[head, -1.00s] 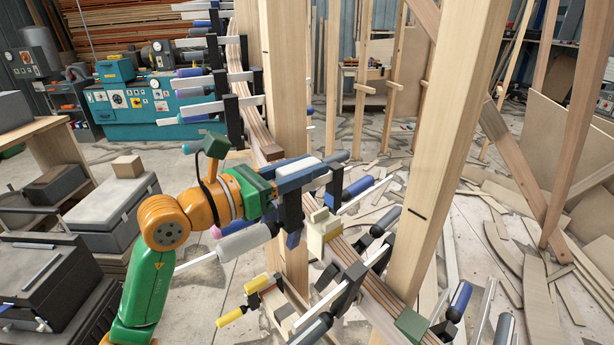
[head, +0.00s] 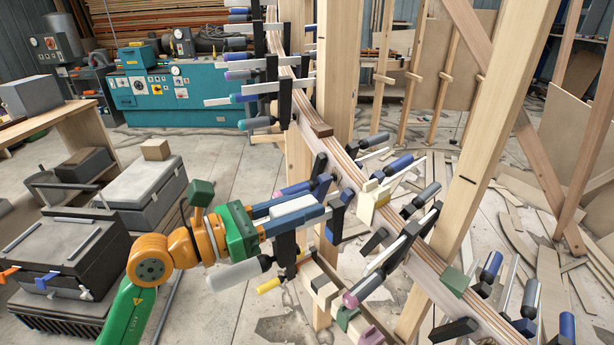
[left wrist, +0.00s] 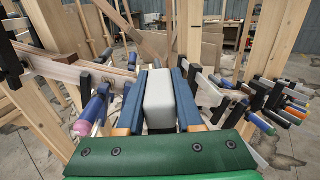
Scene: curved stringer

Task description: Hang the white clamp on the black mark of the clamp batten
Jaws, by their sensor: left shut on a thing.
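The white clamp shows its off-white handle (head: 238,274) and dark jaw below my left gripper (head: 318,213). The gripper is shut on it, and a white block (left wrist: 160,100) of it sits between the blue fingers in the left wrist view. The clamp hangs left of the curved stringer (head: 400,240), apart from it as far as I can tell. A low batten (head: 322,287) with a yellow-handled clamp (head: 268,285) and a pink-handled clamp (head: 357,296) lies below the gripper; it looks like the clamp batten. I cannot make out its black mark. My right gripper is not in view.
Several clamps stick out from the stringer close to the gripper's right. Tall wooden posts (head: 480,150) stand around it; one bears a short black line. A grey toolbox (head: 70,255) is at left. Offcuts (head: 520,225) litter the floor at right.

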